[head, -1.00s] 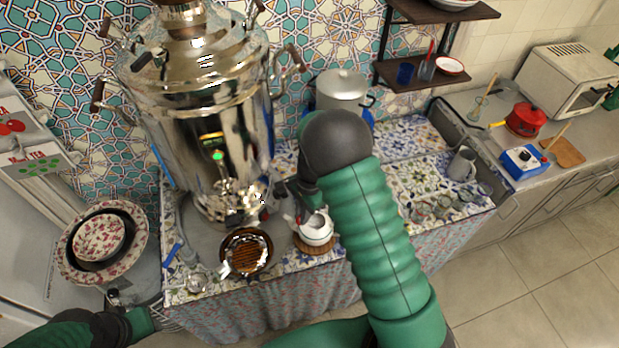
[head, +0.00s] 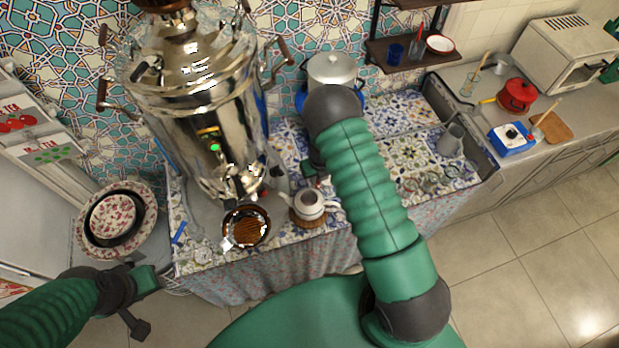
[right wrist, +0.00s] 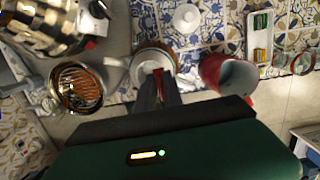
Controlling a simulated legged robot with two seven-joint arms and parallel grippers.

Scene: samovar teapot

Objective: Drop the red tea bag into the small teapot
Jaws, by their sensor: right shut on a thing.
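The small white teapot (head: 309,204) stands on a round brown mat at the front of the tiled counter; in the right wrist view its round opening (right wrist: 146,66) is uncovered. My right gripper (head: 314,168) is just behind it in the head view, partly hidden by my arm. In the right wrist view my right gripper (right wrist: 158,88) is shut on the red tea bag (right wrist: 158,78), whose red part shows at the fingertips over the teapot. How deep it hangs is unclear. My left gripper (head: 134,296) is low at left, away from the counter; its jaws are unclear.
The large samovar (head: 205,110) stands left of the teapot, with a brown strainer bowl (head: 247,226) in front. A white lid (right wrist: 187,17) and a tray (right wrist: 259,40) with tea bags lie near. A red cup (right wrist: 228,75) stands right of the teapot in the right wrist view.

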